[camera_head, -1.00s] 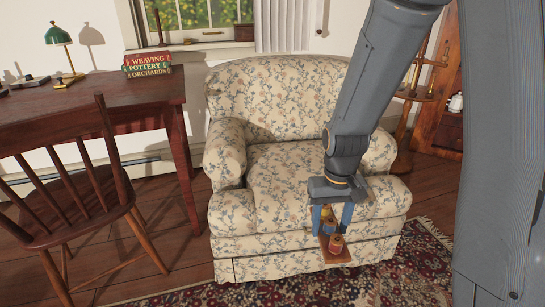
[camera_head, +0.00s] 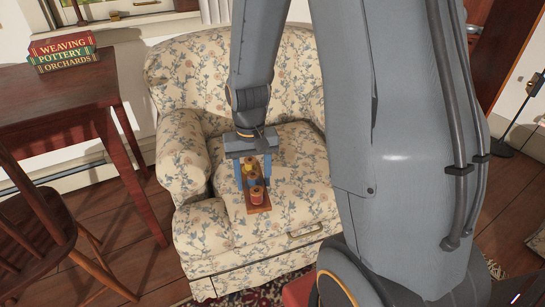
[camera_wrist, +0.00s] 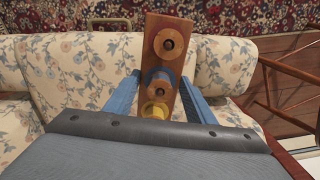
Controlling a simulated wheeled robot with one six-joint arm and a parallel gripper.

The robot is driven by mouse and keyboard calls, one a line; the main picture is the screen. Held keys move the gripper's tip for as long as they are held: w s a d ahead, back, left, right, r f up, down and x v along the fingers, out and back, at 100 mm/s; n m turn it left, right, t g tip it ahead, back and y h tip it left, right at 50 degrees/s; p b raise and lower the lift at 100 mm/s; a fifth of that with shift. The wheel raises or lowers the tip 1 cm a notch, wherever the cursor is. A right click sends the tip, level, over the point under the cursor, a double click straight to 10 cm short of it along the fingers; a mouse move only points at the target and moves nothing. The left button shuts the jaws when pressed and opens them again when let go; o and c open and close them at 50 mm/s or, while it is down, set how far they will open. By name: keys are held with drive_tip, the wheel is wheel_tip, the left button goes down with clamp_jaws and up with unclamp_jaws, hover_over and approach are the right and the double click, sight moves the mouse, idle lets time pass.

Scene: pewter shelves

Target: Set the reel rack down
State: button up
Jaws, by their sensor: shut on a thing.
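The reel rack (camera_head: 260,208) is a narrow wooden board with several spools on it, one reddish and one yellow. It also shows in the wrist view (camera_wrist: 170,80), between the two blue fingers. My gripper (camera_head: 254,183) is shut on the reel rack. The rack is over the seat of the floral armchair (camera_head: 185,145), near the seat's front edge. I cannot tell whether its underside touches the cushion. My gripper hides part of the rack.
A dark red wooden desk (camera_head: 60,105) with a stack of books (camera_head: 62,52) stands left of the armchair. A wooden chair (camera_head: 40,225) is in front of the desk. The armchair's arms rise on both sides of the seat. A patterned rug (camera_wrist: 190,20) lies on the floor.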

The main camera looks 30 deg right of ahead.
drive_tip(key=w+d+r+m, duration=0.1)
drive_tip(key=w+d+m, duration=0.2)
drive_tip(key=d+m, duration=0.45)
drive_tip(key=m, duration=0.9)
hover_over(290, 180)
wheel_tip(290, 180, down, 9)
drive_tip(key=b, duration=0.2)
drive_tip(key=shift+a+b, duration=0.1)
drive_tip(key=shift+b, duration=0.3)
drive_tip(key=shift+s+f, duration=0.1)
drive_tip(key=o, duration=1.5)
drive_tip(key=shift+c, duration=0.2)
